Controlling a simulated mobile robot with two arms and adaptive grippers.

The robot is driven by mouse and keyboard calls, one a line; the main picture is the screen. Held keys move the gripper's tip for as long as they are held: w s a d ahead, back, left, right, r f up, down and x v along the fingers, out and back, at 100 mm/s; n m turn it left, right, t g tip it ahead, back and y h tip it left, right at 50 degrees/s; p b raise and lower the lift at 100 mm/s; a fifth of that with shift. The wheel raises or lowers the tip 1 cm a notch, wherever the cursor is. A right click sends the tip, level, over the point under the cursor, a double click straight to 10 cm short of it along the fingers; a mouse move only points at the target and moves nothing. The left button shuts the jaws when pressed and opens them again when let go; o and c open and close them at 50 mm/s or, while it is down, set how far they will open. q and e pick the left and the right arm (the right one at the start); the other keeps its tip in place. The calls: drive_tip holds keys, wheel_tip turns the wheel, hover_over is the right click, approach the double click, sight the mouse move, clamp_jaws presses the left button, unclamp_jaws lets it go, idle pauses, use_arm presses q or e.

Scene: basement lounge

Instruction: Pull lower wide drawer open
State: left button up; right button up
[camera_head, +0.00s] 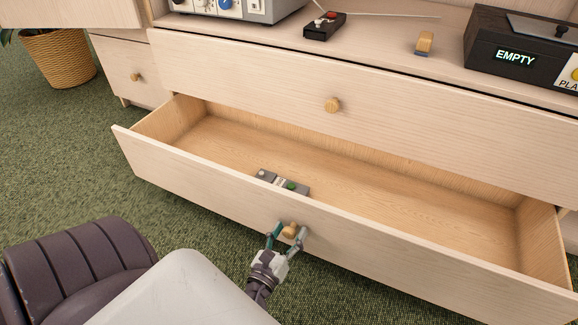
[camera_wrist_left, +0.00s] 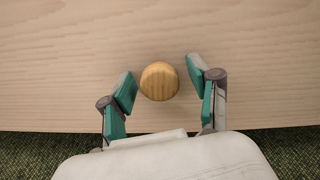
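The lower wide drawer (camera_head: 190,180) is pulled well out in the head view, and its inside floor shows. Its round wooden knob (camera_head: 290,231) sits on the front face; it also shows in the left wrist view (camera_wrist_left: 159,81). My left gripper (camera_head: 287,235) is at the knob, with one teal-padded finger on each side. In the left wrist view the fingers (camera_wrist_left: 160,88) are spread, with gaps between the pads and the knob. My right gripper is not in view.
The closed upper drawer (camera_head: 420,115) is above. A black box reading EMPTY (camera_head: 515,57) and a small black box (camera_head: 324,27) stand on top. A woven plant basket (camera_head: 58,58) stands at the far left. Green carpet lies in front.

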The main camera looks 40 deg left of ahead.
sight(295, 200)
use_arm(q)
wheel_tip(295, 200, up, 10)
idle(0.6)
idle(0.4)
